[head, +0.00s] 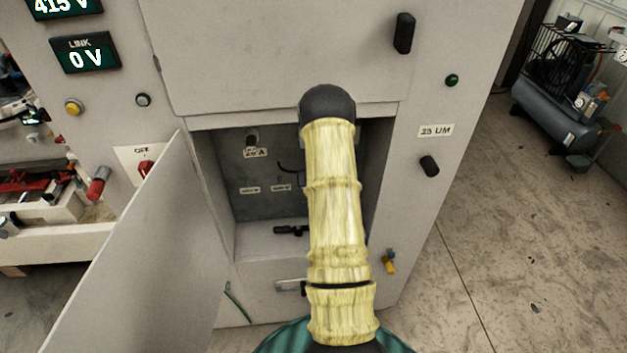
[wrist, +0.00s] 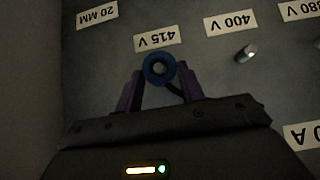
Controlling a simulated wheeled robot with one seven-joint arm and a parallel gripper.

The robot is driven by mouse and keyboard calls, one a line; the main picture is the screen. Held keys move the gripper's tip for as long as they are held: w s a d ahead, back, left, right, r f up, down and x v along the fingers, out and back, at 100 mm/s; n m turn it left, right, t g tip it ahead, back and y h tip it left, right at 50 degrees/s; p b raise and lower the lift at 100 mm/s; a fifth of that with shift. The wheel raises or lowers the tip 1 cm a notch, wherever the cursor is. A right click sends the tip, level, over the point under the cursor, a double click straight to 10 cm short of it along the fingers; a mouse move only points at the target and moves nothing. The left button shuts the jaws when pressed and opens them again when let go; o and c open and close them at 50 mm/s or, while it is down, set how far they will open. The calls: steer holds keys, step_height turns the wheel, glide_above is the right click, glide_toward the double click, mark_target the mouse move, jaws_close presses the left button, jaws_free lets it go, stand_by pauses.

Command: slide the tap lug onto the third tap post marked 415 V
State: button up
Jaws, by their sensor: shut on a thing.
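In the wrist view, my gripper (wrist: 160,85) is shut on the tap lug (wrist: 148,64), a blue ring with a dark lead below it. The grey end of a tap post (wrist: 160,69) shows inside the ring, beside the upside-down 415 V label (wrist: 156,39). The ring is lined up with this post, but I cannot tell whether it is around the post or just in front of it. A bare post (wrist: 246,53) stands to the right by the 400 V label (wrist: 231,23). In the head view my arm hides the gripper, lug and 415 V post.
The cabinet compartment (head: 270,213) is open, with its door (head: 160,255) swung out to the left. A dark tool-like item (head: 291,230) lies on its floor. A LINK display (head: 86,53) reads 0 V. A wall stands close at the left in the wrist view.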

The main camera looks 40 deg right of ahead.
steer(key=shift+w+d, duration=0.3)
steer(key=shift+w, duration=0.2)
steer(key=o, duration=1.4)
steer(key=shift+c, duration=0.2)
steer(key=b+v, duration=0.4)
steer(key=v, duration=1.3)
steer(key=shift+r, duration=0.2)
steer(key=shift+s+a, duration=0.1)
